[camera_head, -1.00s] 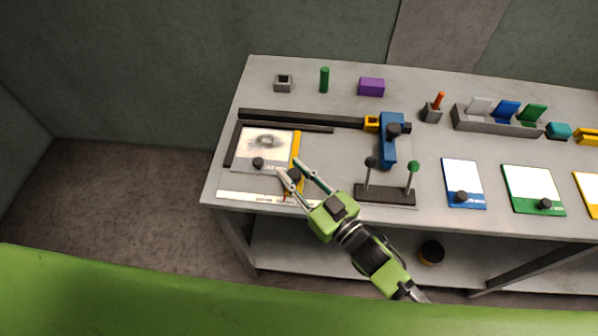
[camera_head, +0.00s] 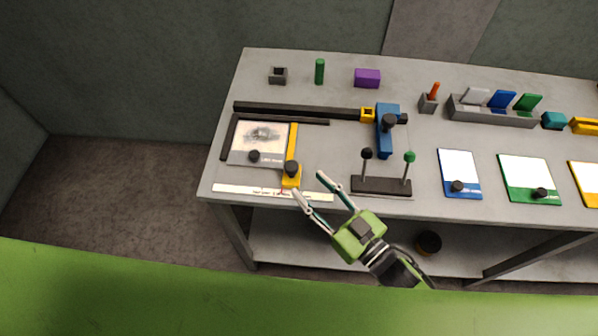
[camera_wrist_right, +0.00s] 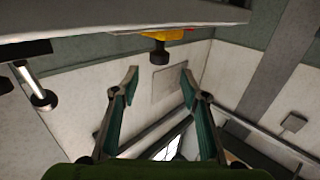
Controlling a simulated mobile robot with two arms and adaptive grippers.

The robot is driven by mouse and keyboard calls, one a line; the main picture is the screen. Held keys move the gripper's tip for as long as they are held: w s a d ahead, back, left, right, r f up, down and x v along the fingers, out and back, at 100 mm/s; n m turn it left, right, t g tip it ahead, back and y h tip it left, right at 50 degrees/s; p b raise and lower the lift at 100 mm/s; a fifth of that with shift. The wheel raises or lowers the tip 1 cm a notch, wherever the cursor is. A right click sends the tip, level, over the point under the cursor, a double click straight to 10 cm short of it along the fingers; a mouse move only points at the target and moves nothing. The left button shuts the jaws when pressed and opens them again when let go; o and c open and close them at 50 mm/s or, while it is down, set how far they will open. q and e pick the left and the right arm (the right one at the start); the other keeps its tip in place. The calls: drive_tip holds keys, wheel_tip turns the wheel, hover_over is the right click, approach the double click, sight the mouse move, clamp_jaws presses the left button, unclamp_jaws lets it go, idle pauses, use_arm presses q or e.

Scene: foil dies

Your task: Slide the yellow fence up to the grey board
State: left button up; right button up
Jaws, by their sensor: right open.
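The yellow fence (camera_head: 294,142) is a thin bar with a wider foot and a black knob (camera_head: 292,168). Its bar lies along the right edge of the grey board (camera_head: 240,158), seemingly against it. My right gripper (camera_head: 307,183) is open and empty, just right of and in front of the fence's foot. In the right wrist view, the fence (camera_wrist_right: 170,34) and its knob lie beyond the open fingers (camera_wrist_right: 158,78). My left gripper is out of view.
Dark rails (camera_head: 300,111) run behind and left of the board. A printed white strip (camera_head: 250,190) lies along the front edge. A blue clamp (camera_head: 386,140) and a dark stand with two posts (camera_head: 380,186) are to the right. Blue and green boards lie farther right.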

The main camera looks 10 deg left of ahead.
drive_tip(key=v, duration=0.3)
drive_tip(key=shift+s+d, duration=0.25)
idle(0.4)
